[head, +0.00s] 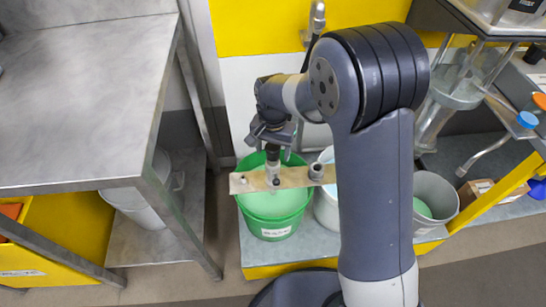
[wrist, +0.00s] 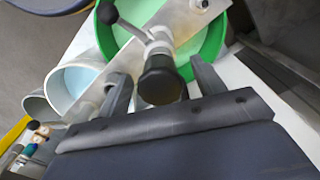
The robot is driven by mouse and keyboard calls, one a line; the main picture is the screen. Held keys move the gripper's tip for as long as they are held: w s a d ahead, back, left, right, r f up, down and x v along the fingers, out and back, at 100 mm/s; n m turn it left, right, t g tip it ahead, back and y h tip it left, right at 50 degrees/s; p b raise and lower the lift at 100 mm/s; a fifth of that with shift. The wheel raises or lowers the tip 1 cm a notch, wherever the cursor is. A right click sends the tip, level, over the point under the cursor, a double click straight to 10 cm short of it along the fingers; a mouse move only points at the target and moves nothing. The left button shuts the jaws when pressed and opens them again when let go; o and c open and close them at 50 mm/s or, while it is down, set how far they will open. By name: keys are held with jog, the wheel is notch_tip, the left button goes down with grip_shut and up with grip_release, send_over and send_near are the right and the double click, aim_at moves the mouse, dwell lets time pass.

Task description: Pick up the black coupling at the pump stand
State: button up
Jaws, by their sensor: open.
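The black coupling (wrist: 160,82) is a short black cylinder on top of a pale metal fitting. In the head view the coupling (head: 272,153) stands upright above a metal bar (head: 243,182) that crosses a green bucket (head: 274,230). My gripper (head: 274,147) is above the bar, pointing down at the coupling. In the wrist view my gripper (wrist: 160,70) is open, with one finger on each side of the coupling and gaps visible on both sides. I cannot tell how deep the coupling sits between the fingers.
A black-knobbed lever (wrist: 107,14) sticks out from the fitting. A second fitting (head: 317,172) stands on the bar to the right. A pale bucket (head: 326,208) and a grey bucket (head: 436,196) stand right of the green one. A grey metal table (head: 80,95) is at left.

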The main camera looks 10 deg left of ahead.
notch_tip(320, 180, down, 3)
jog(key=shift+r, duration=0.15)
jog(key=shift+c, duration=0.6)
jog(key=c, duration=1.2)
